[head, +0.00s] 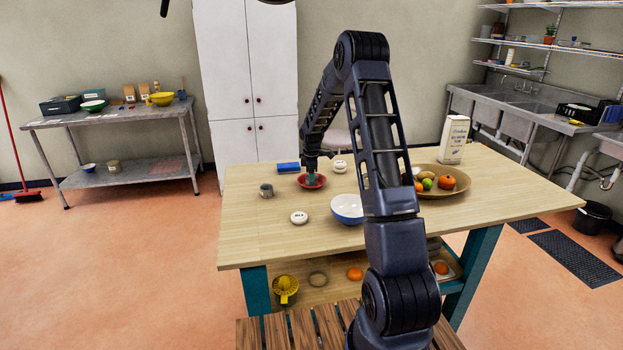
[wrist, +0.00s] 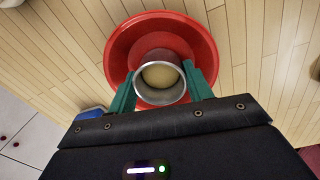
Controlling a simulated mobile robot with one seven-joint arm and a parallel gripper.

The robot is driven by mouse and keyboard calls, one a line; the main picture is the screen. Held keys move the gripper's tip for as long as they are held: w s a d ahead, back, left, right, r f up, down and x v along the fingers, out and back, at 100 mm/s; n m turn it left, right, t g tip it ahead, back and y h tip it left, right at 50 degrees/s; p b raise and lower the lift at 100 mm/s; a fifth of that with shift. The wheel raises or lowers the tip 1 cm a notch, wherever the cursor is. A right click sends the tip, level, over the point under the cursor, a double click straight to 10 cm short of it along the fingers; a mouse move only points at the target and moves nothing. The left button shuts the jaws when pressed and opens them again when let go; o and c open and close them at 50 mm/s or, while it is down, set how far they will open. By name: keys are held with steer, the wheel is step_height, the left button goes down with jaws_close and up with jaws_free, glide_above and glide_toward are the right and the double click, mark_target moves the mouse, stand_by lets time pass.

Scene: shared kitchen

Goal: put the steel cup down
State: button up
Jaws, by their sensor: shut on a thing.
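The steel cup (wrist: 160,92) is between the two green fingers of my gripper (wrist: 160,90) in the wrist view. I look down into it, and its inside shows a pale tan content or bottom. The red dish (wrist: 203,48) lies on the wooden table beneath the cup. In the head view my gripper (head: 311,177) is low over the red dish (head: 323,184), and the cup can hardly be made out there. I cannot tell whether the cup touches the dish.
A grey cup (head: 266,190), a white round item (head: 299,218), a white-and-blue bowl (head: 348,208) and a blue item (head: 288,167) stand around the dish on the table (head: 250,235). A fruit bowl (head: 458,188) and a white carton (head: 453,138) are at the right. The table's front left is clear.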

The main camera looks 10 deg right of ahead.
steer(key=o, duration=0.7)
steer(key=shift+o, duration=0.2)
step_height(320, 180, up, 12)
steer(key=s+r+m+t, duration=0.1)
steer(key=s+r+m, duration=0.3)
steer(key=s+r, duration=0.7)
steer(key=s+d+r+m+t, duration=0.1)
steer(key=s+r+m, duration=0.4)
steer(key=s, duration=0.8)
steer(key=s+d+m+t, duration=0.1)
steer(key=s+m, duration=0.5)
steer(key=s, duration=1.9)
steer(key=shift+d+r+m+t, duration=0.15)
steer(key=shift+d+m+t, duration=0.2)
steer(key=shift+t, duration=0.25)
